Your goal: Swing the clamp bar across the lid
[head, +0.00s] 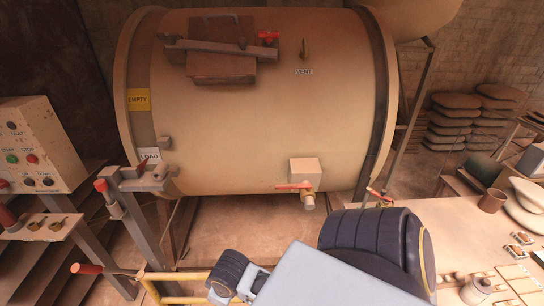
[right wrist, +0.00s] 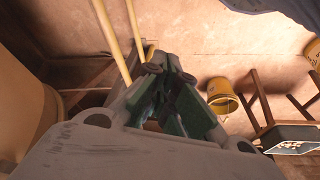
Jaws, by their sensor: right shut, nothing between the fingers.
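The brown rectangular lid (head: 222,68) sits high on the front of the large tan tank (head: 270,120) in the head view. A grey clamp bar (head: 215,47) runs left to right over the upper part of the lid, with a red knob (head: 268,37) near its right end. Whether the bar presses on the lid cannot be told. My right gripper (right wrist: 165,90) is shut and empty in the right wrist view, over the floor by yellow rails. My right arm fills the bottom of the head view, well below the lid. My left gripper is not in view.
A control box (head: 40,145) stands at the left, near a red-topped lever post (head: 120,205). A valve with a red handle (head: 293,186) juts from the tank's lower front. A yellow rail (head: 175,276) crosses low. A cluttered table (head: 455,215) is at the right. A yellow bucket (right wrist: 222,95) stands on the floor.

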